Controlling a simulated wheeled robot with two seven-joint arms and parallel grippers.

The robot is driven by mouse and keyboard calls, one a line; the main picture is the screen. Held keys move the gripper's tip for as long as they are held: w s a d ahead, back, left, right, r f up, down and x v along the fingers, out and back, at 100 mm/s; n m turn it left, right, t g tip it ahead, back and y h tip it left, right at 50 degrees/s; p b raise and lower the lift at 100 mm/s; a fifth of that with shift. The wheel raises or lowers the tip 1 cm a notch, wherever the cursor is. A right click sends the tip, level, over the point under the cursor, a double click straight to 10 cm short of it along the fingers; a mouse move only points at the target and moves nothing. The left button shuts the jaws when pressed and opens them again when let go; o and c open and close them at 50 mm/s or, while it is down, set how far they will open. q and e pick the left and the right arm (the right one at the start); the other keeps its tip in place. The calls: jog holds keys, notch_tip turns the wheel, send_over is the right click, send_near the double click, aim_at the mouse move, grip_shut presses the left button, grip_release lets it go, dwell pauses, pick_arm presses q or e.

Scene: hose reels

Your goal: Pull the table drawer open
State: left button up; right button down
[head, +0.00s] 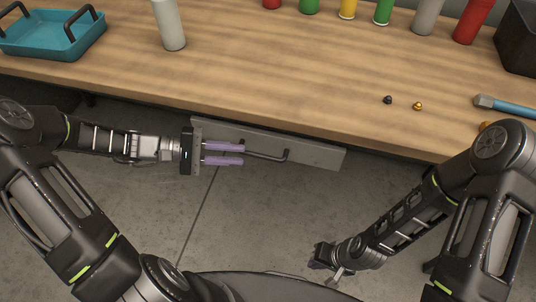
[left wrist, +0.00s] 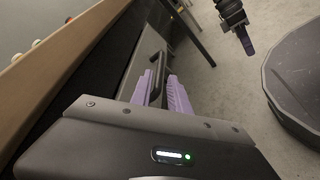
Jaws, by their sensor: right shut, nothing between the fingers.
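The table drawer's grey front (head: 315,155) shows just below the table's front edge. It carries a dark bar handle (head: 270,155), which also shows in the left wrist view (left wrist: 155,72). My left gripper (head: 241,154) is in front of the drawer, its two purple fingers apart. The fingertips are at the handle's left end; in the left wrist view the handle lies at the gap between the fingertips (left wrist: 161,80). I cannot tell whether they touch it. My right gripper (head: 318,260) is low over the floor, shut and empty, away from the drawer. It also shows in the left wrist view (left wrist: 248,45).
The wooden table (head: 290,75) carries a blue tray (head: 55,35), a grey bottle (head: 168,25), several coloured bottles at the back, a dark bin (head: 518,40), a blue-handled tool (head: 510,106) and small knobs (head: 418,106). The floor (head: 270,215) before the drawer is clear.

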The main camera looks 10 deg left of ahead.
aim_at(254, 156)
dwell(0.3)
pick_arm(q)
jog(key=x, duration=0.7)
jog(key=shift+w+d+f, duration=0.1)
jog(key=shift+d, duration=0.25)
grip_shut()
dwell(1.2)
